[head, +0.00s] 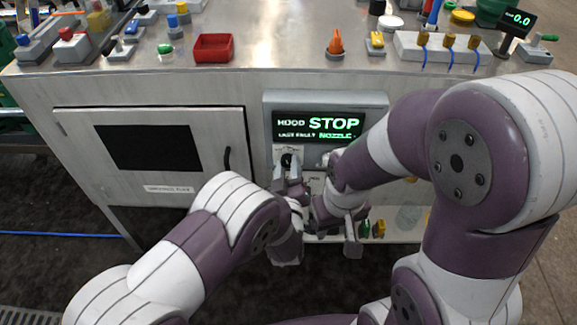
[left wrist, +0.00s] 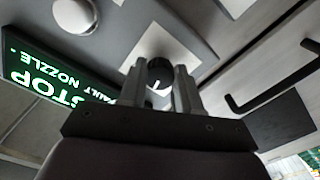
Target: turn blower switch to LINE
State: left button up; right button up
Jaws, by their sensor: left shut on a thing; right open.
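The blower switch is a dark round knob (head: 287,159) on a pale plate on the grey control panel (head: 376,100), below the display. In the left wrist view the dark knob (left wrist: 160,72) sits between the two fingers, with a small white mark on it. My left gripper (head: 289,178) is shut on the knob; its fingers (left wrist: 160,92) stand on either side of it. The plate's lettering and the knob's setting are too small or hidden to read. My right gripper (head: 343,236) is open and empty, low in front of the cabinet, right of the left gripper.
The lit display (head: 318,126) reads HOOD STOP, LAST FAULT NOZZLE. A cabinet door (head: 80,150) with a dark window and black handle (head: 227,159) is at left. My right arm covers the panel's right part. A red tray (head: 213,47) and small fixtures stand on the worktop.

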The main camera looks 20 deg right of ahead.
pick_arm(q)
jog(key=shift+m, duration=1.1)
jog(key=o, duration=1.1)
jog(key=shift+c, duration=0.2)
